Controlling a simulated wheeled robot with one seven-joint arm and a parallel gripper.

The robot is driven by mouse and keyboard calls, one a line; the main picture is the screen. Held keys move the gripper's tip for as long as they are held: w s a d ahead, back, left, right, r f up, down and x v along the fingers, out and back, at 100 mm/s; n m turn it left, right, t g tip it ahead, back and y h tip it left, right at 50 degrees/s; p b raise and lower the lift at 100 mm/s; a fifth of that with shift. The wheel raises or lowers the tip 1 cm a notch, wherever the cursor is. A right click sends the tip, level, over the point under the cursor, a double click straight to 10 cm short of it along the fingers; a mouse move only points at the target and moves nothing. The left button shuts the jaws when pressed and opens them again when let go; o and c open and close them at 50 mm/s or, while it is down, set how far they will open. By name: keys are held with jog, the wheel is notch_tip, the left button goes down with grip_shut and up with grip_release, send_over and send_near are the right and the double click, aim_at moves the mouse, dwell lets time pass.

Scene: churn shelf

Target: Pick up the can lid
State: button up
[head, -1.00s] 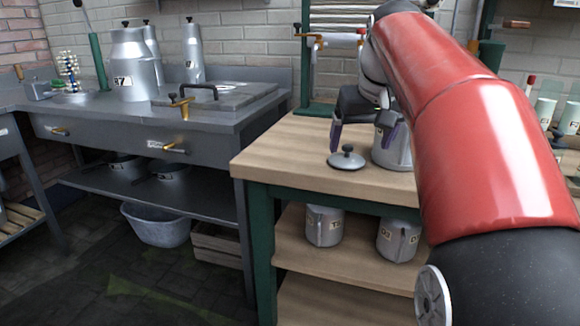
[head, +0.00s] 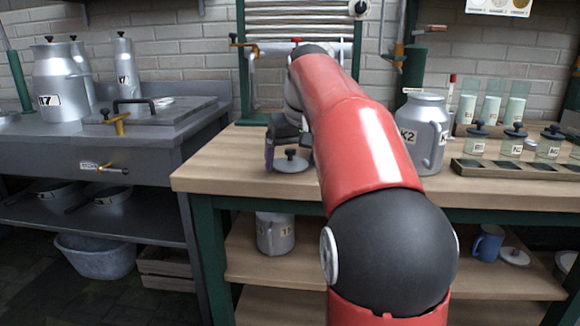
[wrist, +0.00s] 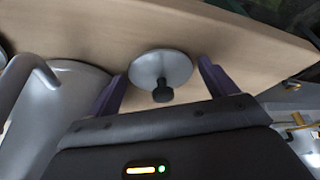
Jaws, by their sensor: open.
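The can lid (head: 291,161) is a grey metal disc with a black knob, lying flat on the wooden bench top near its front left. It also shows in the wrist view (wrist: 163,71), knob towards me. My gripper (head: 287,153) is open, with its purple fingers close to the lid in the head view. In the wrist view the fingers (wrist: 158,87) lie on either side of the lid, with visible gaps and nothing held between them.
A can marked K2 (head: 424,135) stands on the bench to the right of my arm. A rack of jars (head: 512,168) is farther right. The bench top (head: 215,165) is bare left of the lid. A metal counter (head: 130,150) stands to the left.

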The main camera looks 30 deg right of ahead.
jog(key=c, duration=0.8)
jog(key=shift+o, duration=0.2)
jog(key=shift+r, duration=0.1)
